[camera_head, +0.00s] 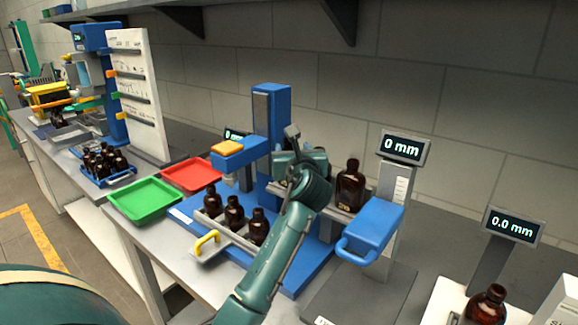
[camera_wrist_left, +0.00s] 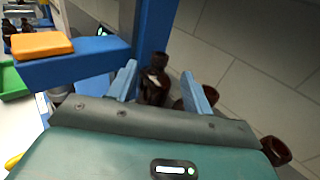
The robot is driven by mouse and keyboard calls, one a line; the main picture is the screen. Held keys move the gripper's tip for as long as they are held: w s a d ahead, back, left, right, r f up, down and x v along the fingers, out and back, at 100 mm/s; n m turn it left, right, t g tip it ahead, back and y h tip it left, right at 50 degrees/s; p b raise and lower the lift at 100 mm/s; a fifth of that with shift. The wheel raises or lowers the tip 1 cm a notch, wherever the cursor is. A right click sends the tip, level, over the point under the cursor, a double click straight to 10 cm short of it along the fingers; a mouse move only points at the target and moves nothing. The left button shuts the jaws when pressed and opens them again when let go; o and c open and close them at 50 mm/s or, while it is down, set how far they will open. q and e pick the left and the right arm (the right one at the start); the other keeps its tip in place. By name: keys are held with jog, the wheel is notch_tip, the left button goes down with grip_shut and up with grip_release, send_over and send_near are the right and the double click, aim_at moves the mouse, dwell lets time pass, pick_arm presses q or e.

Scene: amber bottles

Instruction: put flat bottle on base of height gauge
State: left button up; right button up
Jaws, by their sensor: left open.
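My left gripper (camera_head: 292,160) is open beside the blue column, and its arm hides part of what is behind it. In the left wrist view, a dark amber bottle (camera_wrist_left: 155,82) shows between the open fingers (camera_wrist_left: 163,84), apart from them as far as I can see. A second bottle is partly hidden behind the right finger. In the head view a brown bottle (camera_head: 350,190) stands upright on a grey ledge right of the gripper. I cannot tell which bottle is the flat one. The likely height gauge (camera_head: 404,147) reads "0 mm"; its grey base (camera_head: 355,298) looks bare. My right gripper is out of view.
A blue press with an orange pad (camera_head: 228,147) stands left of the gripper. Three bottles (camera_head: 234,212) stand in a tray with a yellow handle. Green (camera_head: 148,199) and red (camera_head: 192,173) trays lie left. Another bottle (camera_head: 487,305) stands near the "0.0 mm" display (camera_head: 513,225).

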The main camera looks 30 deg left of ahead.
pick_arm(q)
jog(key=x, duration=0.5)
jog(key=shift+p, duration=0.35)
jog(key=shift+s, duration=0.1)
jog(key=shift+c, duration=0.5)
grip_shut()
